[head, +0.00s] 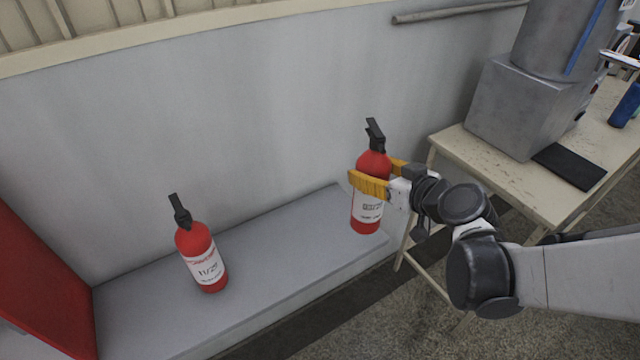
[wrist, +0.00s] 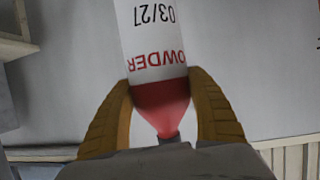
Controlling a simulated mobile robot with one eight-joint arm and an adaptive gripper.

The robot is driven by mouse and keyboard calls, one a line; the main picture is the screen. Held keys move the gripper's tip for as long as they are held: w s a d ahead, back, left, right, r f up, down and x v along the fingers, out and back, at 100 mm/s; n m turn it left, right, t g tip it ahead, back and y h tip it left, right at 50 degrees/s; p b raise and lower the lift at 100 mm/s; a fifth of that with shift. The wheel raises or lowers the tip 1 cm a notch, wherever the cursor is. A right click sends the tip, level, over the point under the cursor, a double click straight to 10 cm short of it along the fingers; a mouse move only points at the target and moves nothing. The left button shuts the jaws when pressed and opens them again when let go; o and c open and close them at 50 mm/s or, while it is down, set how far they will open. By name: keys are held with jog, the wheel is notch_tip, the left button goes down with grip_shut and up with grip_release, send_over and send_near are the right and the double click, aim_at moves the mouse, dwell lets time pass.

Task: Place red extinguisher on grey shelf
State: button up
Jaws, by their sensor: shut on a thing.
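A red extinguisher (head: 370,212) with a white label and black handle is upright in my gripper (head: 369,183). The yellow fingers are shut around its upper body. It is at the right end of the grey shelf (head: 270,270); I cannot tell whether its base touches the shelf. In the wrist view the held extinguisher (wrist: 160,95) appears upside down between both fingers (wrist: 160,105), its label reading "POWDER". A second red extinguisher (head: 203,262) stands upright on the left part of the shelf, apart from my gripper.
A beige table (head: 475,165) stands to the right, with a grey metal box (head: 520,105) and a dark flat pad (head: 568,166) on it. A grey wall (head: 200,110) rises behind the shelf. A red panel (head: 40,280) borders the left. The shelf between the extinguishers is clear.

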aim_at(361, 199)
jog(key=w+a+f+b, duration=0.7)
jog(key=w+a+f, duration=0.1)
jog(key=f, duration=0.3)
jog(key=shift+a, duration=0.1)
dwell(0.3)
jog(key=o, duration=1.4)
jog(key=shift+f, duration=0.1)
jog(key=p+v, duration=0.3)
jog(key=v, duration=0.9)
jog(key=shift+p, duration=0.4)
jog(key=s+d+r+m+g+h, duration=0.1)
jog(key=s+d+m+g+h, duration=0.1)
jog(key=s+d, duration=0.4)
jog(key=s+d+r+m+g+h, duration=0.2)
jog(key=s+d+m+h, duration=0.2)
jog(key=s+d, duration=0.3)
jog(key=s, duration=0.4)
jog(key=shift+s+r+g+h, duration=0.3)
jog(key=shift+s+r, duration=0.05)
jog(key=shift+s, duration=0.05)
